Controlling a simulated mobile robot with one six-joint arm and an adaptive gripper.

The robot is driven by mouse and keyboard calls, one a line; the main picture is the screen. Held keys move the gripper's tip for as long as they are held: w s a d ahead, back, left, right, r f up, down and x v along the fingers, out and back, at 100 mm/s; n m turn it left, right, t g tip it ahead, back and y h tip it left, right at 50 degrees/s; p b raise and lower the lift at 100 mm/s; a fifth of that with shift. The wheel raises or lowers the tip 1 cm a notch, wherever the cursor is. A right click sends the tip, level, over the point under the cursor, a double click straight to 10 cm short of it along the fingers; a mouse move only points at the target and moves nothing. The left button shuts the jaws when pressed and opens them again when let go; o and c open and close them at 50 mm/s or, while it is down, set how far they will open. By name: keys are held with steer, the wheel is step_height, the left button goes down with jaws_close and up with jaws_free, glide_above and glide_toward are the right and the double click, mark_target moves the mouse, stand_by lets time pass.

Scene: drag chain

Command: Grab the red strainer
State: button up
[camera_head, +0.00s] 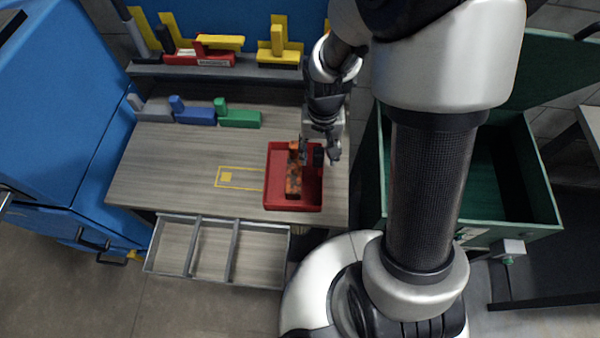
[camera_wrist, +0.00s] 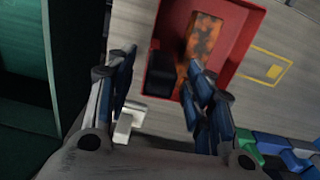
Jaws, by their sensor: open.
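I cannot tell for sure which thing is the red strainer. A red piece (camera_head: 212,58) with a pale label lies on the back shelf, partly behind a yellow piece. A shallow red tray (camera_head: 312,199) sits at the right front of the table and also shows in the wrist view (camera_wrist: 246,40). In it lie a rusty orange block (camera_head: 293,184) and a small black thing (camera_wrist: 160,75). My gripper (camera_head: 319,155) is open at the tray's right side. In the wrist view its spread fingers (camera_wrist: 158,82) straddle the tray's near corner, with nothing between them seen held.
Grey (camera_head: 154,108), blue (camera_head: 194,114) and green (camera_head: 238,118) pieces line the table's back left. Yellow pieces (camera_head: 278,50) stand on the back shelf. An open drawer (camera_head: 215,250) juts out in front. A green bin (camera_head: 540,228) stands right. The table's left middle is clear.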

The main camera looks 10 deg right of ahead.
jaws_close()
stand_by(0.5)
